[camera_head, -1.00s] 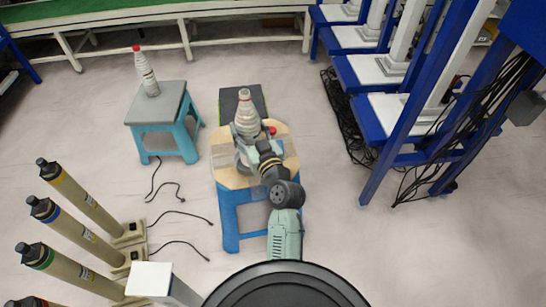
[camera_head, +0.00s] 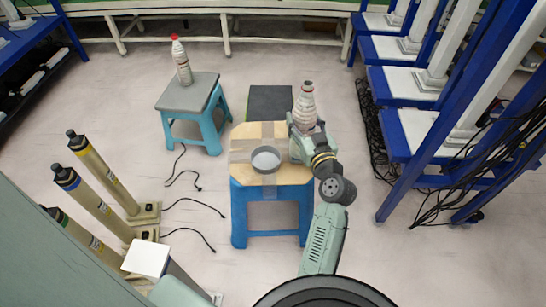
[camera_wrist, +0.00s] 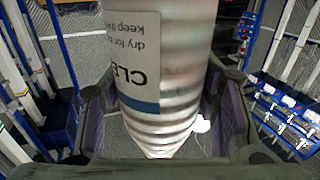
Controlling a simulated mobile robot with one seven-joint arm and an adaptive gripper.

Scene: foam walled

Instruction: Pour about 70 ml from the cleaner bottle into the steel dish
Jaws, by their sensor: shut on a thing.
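My gripper (camera_head: 303,127) is shut on the cleaner bottle (camera_head: 306,103), a pale ribbed bottle with a dark top. It looks about upright at the right edge of the wooden stool top, apparently raised above it. In the wrist view the cleaner bottle (camera_wrist: 165,75) fills the middle between my fingers, its label partly readable and upside down. The steel dish (camera_head: 265,159) is a round grey dish on the wooden-topped blue stool (camera_head: 242,143), left of the bottle and apart from it. What is inside the dish cannot be told.
A red-capped bottle (camera_head: 182,64) stands on a grey-topped teal stool (camera_head: 187,96) at the left. Yellowish cylinders (camera_head: 97,172) on bases and floor cables are at the lower left. Blue frames (camera_head: 420,130) stand at the right. A dark mat-like surface (camera_head: 270,103) lies behind the wooden stool.

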